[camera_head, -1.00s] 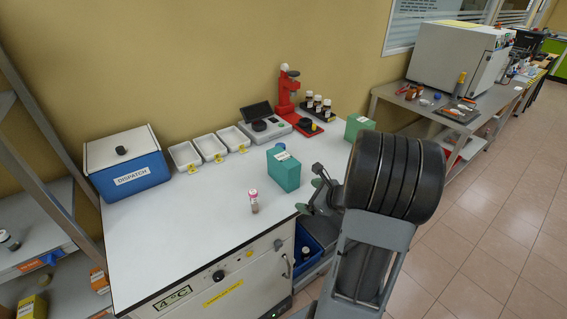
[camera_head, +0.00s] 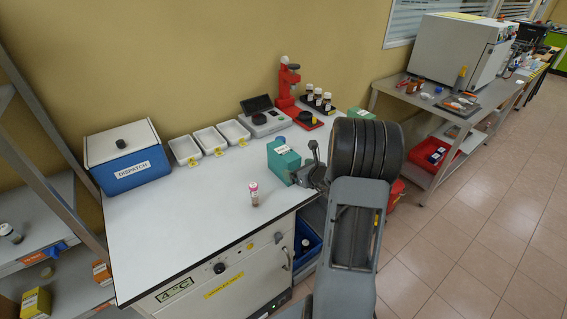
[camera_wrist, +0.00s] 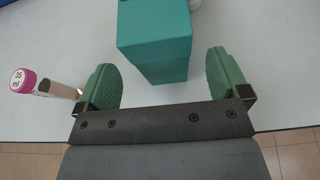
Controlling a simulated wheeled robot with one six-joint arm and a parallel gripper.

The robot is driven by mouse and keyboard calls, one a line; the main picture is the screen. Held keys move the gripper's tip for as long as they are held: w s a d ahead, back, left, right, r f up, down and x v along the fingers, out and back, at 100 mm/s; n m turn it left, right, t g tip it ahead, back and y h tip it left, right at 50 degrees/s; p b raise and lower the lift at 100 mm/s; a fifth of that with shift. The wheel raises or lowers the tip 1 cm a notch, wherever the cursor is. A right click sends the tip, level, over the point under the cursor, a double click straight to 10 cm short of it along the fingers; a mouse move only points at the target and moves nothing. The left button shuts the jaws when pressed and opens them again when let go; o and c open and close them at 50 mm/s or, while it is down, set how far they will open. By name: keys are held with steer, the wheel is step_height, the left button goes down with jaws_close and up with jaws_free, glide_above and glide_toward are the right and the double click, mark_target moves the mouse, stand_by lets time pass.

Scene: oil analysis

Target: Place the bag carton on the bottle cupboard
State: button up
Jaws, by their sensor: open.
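A teal carton (camera_head: 282,160), which I take to be the bag carton, stands on the white worktop of the 4°C cupboard (camera_head: 225,283). I cannot tell whether this is the bottle cupboard. My gripper (camera_head: 304,174) is open at the carton's right side. In the wrist view my gripper (camera_wrist: 160,66) has its green fingers spread, with the near end of the carton (camera_wrist: 155,45) reaching between them. I see gaps on both sides and no grip. A second green carton (camera_head: 360,114) stands farther back, partly hidden by my arm.
A pink-capped sample bottle (camera_head: 254,194) stands near the carton; it also shows at left in the wrist view (camera_wrist: 35,82). A blue dispatch box (camera_head: 128,168), white trays (camera_head: 211,140), a scale (camera_head: 266,119) and a red stand (camera_head: 289,90) line the back. The worktop's front left is clear.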

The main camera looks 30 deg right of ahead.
steer(key=shift+p+x, duration=0.65)
steer(key=shift+x, duration=1.95)
steer(key=shift+d, duration=0.1)
steer(key=shift+c, duration=0.2)
steer(key=c, duration=1.2)
